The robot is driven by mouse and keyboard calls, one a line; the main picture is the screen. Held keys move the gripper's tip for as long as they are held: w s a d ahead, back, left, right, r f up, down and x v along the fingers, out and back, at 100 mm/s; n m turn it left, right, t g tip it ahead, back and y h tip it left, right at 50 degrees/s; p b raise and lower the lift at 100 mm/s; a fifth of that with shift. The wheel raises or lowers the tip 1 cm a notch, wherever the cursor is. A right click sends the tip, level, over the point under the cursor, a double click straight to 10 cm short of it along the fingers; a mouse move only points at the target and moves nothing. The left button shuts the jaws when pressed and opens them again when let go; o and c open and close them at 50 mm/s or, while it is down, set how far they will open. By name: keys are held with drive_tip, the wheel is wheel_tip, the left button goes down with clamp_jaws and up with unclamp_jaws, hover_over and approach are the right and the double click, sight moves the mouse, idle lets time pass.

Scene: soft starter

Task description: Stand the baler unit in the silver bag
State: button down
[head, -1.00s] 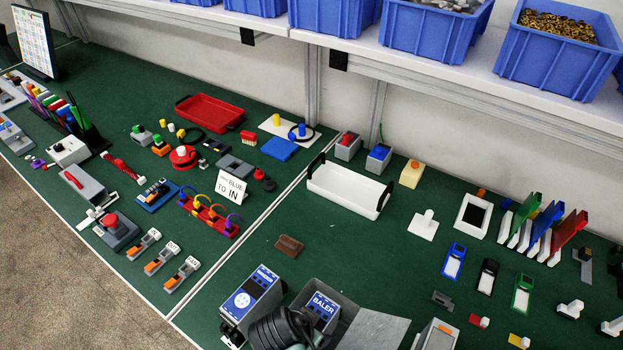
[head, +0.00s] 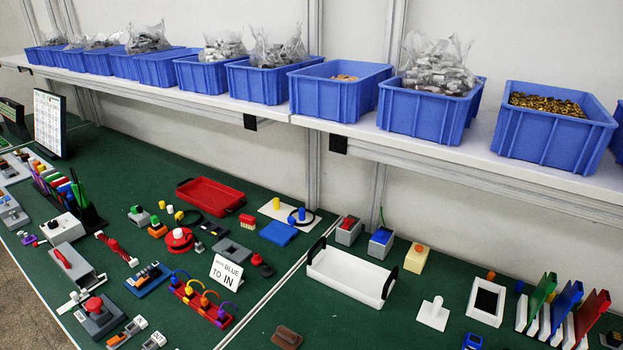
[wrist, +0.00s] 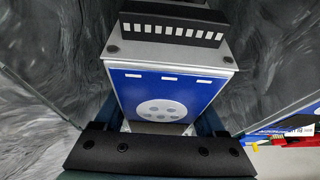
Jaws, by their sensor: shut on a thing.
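In the wrist view, the unit in my grip, which I take for the baler unit (wrist: 150,85), has a blue front with a pale round dial, a grey top and a black terminal strip. No name is readable on it here. My gripper (wrist: 162,118) is shut on it, a finger at either side. Shiny, streaked grey walls, apparently the silver bag (wrist: 50,60), rise left and right of the unit. I cannot tell whether its base touches the bag's bottom. The head view shows none of the unit, bag or gripper.
In the head view, a white tray (head: 348,276) with black handles, coloured upright holders (head: 563,308) and a sign (head: 226,271) stand on the green bench. Blue bins (head: 425,112) line the shelf above. Blue and red items (wrist: 290,137) show right of the unit in the wrist view.

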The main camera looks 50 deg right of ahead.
drive_tip(key=shift+f, duration=0.5)
idle(1.3)
unclamp_jaws()
drive_tip(key=shift+f, duration=0.1)
drive_tip(key=b+v, duration=0.1)
drive_tip(key=v, duration=1.2)
drive_tip(key=shift+b, duration=0.3)
